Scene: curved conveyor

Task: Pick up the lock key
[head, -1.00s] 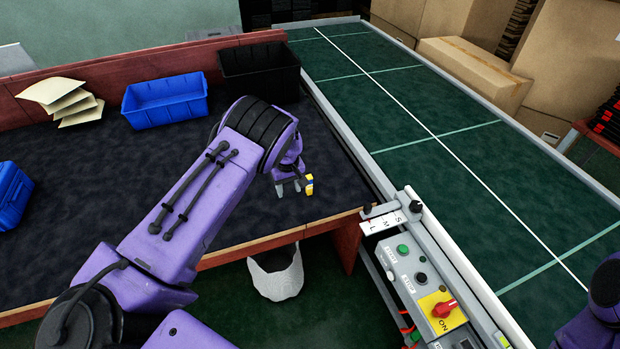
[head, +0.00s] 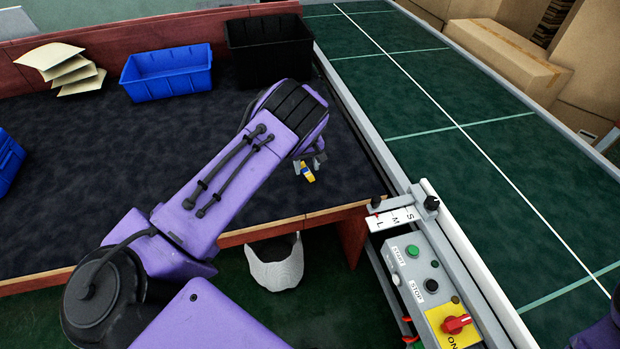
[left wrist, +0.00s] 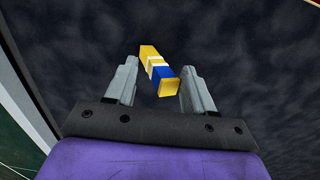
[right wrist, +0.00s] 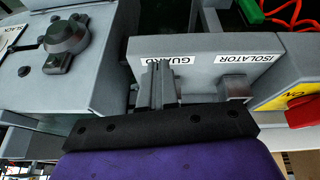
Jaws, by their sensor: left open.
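A small yellow, white and blue block (head: 307,172), possibly the lock key, shows beside my left gripper (head: 309,166) over the dark table top. In the left wrist view the block (left wrist: 158,70) lies slantwise between the two spread fingers of my left gripper (left wrist: 160,86), with a gap on each side. I cannot tell whether it rests on the table. My right gripper (right wrist: 160,85) has its fingers together in front of a grey panel marked GUARD and ISOLATOR (right wrist: 215,58). Nothing shows between those fingers.
A blue bin (head: 168,78) and a black bin (head: 270,50) stand at the table's back. Several envelopes (head: 65,68) lie at the left. A control box (head: 432,285) with a red knob stands beside the green conveyor (head: 450,110). A pale bin (head: 275,265) is under the table.

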